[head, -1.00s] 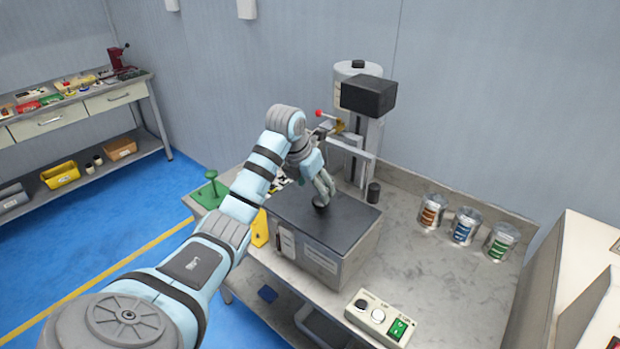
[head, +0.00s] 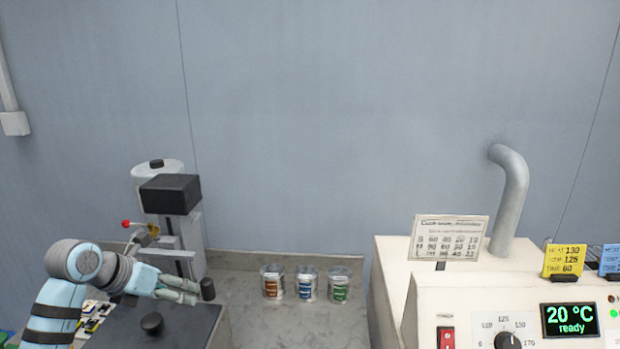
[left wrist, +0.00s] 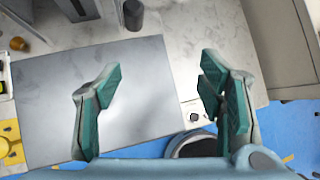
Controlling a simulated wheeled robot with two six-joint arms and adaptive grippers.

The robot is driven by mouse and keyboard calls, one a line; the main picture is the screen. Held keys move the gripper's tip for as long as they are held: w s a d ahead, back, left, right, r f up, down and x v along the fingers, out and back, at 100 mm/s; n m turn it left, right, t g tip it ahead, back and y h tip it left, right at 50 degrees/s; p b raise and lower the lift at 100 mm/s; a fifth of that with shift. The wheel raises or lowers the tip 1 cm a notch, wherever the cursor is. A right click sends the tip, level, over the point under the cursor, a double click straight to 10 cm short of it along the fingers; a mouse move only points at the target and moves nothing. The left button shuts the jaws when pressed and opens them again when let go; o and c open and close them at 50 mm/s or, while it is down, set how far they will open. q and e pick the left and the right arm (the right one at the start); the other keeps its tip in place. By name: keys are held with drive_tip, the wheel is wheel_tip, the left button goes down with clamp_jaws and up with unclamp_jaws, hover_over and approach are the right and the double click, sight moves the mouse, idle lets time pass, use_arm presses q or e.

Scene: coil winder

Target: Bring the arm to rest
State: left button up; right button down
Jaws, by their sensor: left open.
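My left arm (head: 60,295) comes in at the lower left of the head view. In the left wrist view the gripper's two green-padded fingers (left wrist: 160,72) stand wide apart. Nothing is between them but the grey flat top (left wrist: 130,85) seen behind. My right gripper is in neither view.
The winder (head: 170,195) with its black head stands behind the left gripper. Three labelled cans (head: 306,285) stand on the bench to its right. A cream oven-like machine (head: 470,300), its display reading 20 °C ready, fills the right. Bare bench lies around the cans.

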use_arm(q)
drive_tip(key=w+d+r+t+h, duration=0.15)
drive_tip(key=d+h, duration=0.25)
drive_tip(key=d, duration=0.5)
drive_tip(key=s+d+r+n+t+h, duration=0.5)
drive_tip(key=r+n+t, duration=0.3)
drive_tip(key=r+t, duration=0.25)
drive_tip(key=s+a+f+n+g+y, duration=0.2)
drive_tip(key=s+a+f+n+y, duration=0.2)
drive_tip(key=a+f+n+y, duration=0.65)
drive_tip(key=s+a+f+n+g+y, duration=0.25)
drive_tip(key=s+f+n+y, duration=0.4)
drive_tip(key=n, duration=0.85)
drive_tip(key=s+d+f+n+g+h, duration=0.2)
drive_tip(key=s+d+f+g, duration=0.3)
drive_tip(key=s+f, duration=0.5)
drive_tip(key=s+d+f+n+g+h, duration=0.15)
drive_tip(key=s+d+f+g, duration=0.35)
drive_tip(key=s+f, duration=0.5)
drive_tip(key=a+f+g, duration=0.1)
drive_tip(key=a+f, duration=0.1)
drive_tip(key=f, duration=0.7)
drive_tip(key=a+f+g, duration=0.2)
drive_tip(key=f, duration=0.6)
drive_tip(key=s+f, duration=1.3)
drive_tip(key=s, duration=0.2)
drive_tip(key=shift+a+f+g, duration=0.15)
drive_tip(key=shift+f+g, duration=0.1)
drive_tip(key=shift+g, duration=0.1)
